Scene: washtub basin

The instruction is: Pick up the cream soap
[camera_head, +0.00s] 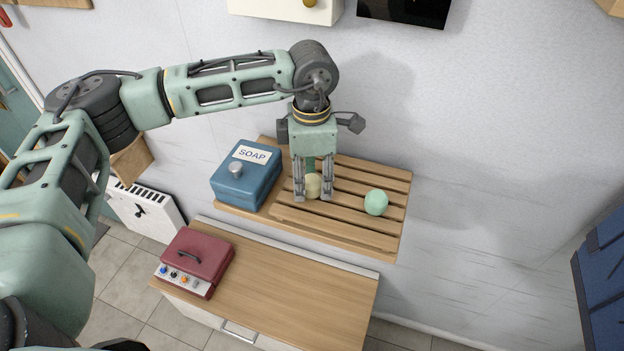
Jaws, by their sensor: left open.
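The cream soap (313,185) is a small pale rounded piece on the slatted wooden shelf (350,228) on the wall. My left gripper (313,196) reaches down over it from above. Its two fingers are open, one on each side of the soap, and hide part of it. I cannot tell whether the fingers touch it. My right gripper is not in view.
A mint green soap (376,203) lies on the slats to the right. A blue box labelled SOAP (246,176) stands at the shelf's left end. Below, a red appliance (196,258) sits on a wooden-topped cabinet (290,290), whose right part is clear.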

